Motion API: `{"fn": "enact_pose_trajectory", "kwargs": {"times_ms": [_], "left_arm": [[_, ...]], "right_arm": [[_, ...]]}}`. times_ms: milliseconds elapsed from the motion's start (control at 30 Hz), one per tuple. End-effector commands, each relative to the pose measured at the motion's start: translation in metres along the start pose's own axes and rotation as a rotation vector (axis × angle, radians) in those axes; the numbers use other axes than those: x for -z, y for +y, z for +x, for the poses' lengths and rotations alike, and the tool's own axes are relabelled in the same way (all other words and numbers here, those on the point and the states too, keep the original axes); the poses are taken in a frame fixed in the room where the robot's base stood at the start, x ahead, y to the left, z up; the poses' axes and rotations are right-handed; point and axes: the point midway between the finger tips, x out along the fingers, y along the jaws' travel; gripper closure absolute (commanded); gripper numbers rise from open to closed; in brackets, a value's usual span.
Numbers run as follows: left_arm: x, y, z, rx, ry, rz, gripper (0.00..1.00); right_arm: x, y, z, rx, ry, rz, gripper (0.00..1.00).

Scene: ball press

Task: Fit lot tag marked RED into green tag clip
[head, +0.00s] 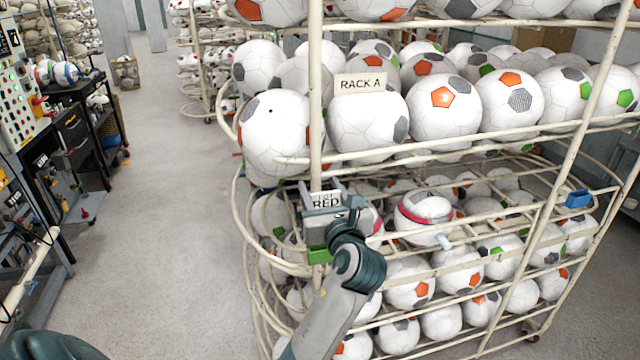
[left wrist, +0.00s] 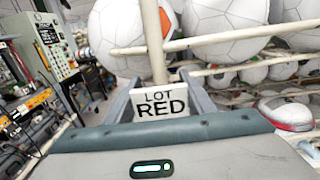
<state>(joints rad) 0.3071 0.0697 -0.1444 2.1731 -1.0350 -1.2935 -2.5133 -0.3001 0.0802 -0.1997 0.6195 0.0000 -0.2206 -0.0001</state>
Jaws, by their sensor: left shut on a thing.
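The white lot tag (head: 326,203) reads RED and is held upright between the fingers of my left gripper (head: 325,189). In the left wrist view the same tag (left wrist: 162,103) reads LOT RED and faces the camera. The green tag clip (head: 319,256) is on the front post of the rack, just below my gripper in the head view. The gripper and wrist partly cover it. The tag is above the clip and looks apart from it. The clip does not show in the left wrist view. My right gripper is not in view.
The ball rack (head: 316,100) carries a RACK A sign (head: 360,83) and several soccer balls. A blue clip (head: 578,198) and a white clip (head: 444,241) are on its other rails. The floor (head: 170,200) left of the rack is clear. A control panel (head: 15,80) stands far left.

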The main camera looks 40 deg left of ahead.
Motion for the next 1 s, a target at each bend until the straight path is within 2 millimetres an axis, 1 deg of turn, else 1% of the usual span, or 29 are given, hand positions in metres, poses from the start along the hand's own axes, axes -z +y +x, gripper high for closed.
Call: {"fn": "enact_pose_trajectory", "kwargs": {"times_ms": [233, 433, 567, 1000], "left_arm": [[0.0, 0.0, -0.001, 0.002, 0.001, -0.001, 0.72], [0.007, 0.0, -0.001, 0.002, 0.002, -0.001, 0.72], [0.014, 0.0, -0.001, 0.003, 0.001, 0.0, 0.72], [0.048, 0.0, -0.001, 0.002, 0.001, 0.0, 0.72]], "right_arm": [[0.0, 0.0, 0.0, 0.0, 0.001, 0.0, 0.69], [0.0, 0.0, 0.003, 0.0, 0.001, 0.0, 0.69], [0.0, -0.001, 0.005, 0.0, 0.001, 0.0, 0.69], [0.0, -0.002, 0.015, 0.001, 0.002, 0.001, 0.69]]}}
